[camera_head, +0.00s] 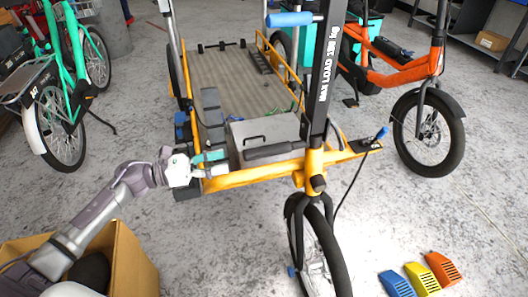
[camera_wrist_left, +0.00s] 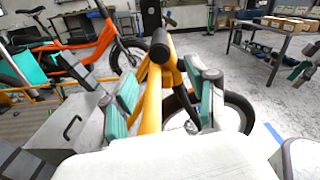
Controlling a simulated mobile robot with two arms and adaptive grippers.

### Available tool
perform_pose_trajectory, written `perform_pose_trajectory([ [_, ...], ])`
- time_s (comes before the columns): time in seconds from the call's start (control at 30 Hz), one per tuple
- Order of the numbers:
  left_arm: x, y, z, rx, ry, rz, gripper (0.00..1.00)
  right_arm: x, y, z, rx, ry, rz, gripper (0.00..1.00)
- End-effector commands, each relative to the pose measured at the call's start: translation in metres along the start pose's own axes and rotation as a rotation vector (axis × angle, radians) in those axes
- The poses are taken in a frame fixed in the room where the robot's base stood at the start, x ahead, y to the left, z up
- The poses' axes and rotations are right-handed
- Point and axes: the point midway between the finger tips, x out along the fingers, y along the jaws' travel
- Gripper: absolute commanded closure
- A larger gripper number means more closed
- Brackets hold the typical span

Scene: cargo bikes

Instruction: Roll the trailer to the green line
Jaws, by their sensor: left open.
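The yellow-framed cargo vehicle (camera_head: 240,180), with a flat wooden bed, a grey box and a "MAX LOAD 180 kg" post, stands in the middle of the head view. I take it for the trailer. Its front wheel (camera_head: 322,250) points toward me. My left gripper (camera_head: 212,164) is at the left front corner of the yellow frame. In the left wrist view the open teal-padded fingers (camera_wrist_left: 165,98) lie on either side of a yellow tube (camera_wrist_left: 152,100). I cannot tell whether they touch it. I see no green line. My right gripper is not in view.
A teal bike (camera_head: 62,110) stands at the left and an orange bike (camera_head: 405,75) at the right. A cardboard box (camera_head: 128,265) is at the lower left. Blue, yellow and orange wedges (camera_head: 422,278) lie at the lower right. The floor at right is mostly clear.

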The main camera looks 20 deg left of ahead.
Motion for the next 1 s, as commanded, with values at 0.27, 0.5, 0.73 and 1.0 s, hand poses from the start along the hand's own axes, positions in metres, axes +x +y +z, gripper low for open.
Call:
perform_pose_trajectory([
  [0.27, 0.059, 0.000, 0.003, -0.002, -0.006, -0.001, 0.42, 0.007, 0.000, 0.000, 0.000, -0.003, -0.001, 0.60],
  [0.5, 0.103, 0.000, 0.002, -0.003, -0.005, 0.001, 0.42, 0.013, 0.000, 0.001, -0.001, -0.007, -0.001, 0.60],
  [0.73, 0.123, 0.000, 0.002, -0.004, -0.004, 0.002, 0.42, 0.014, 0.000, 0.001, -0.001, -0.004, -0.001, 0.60],
  [1.0, 0.125, 0.000, 0.001, -0.005, -0.003, 0.002, 0.42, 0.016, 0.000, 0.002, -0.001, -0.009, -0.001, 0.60],
])
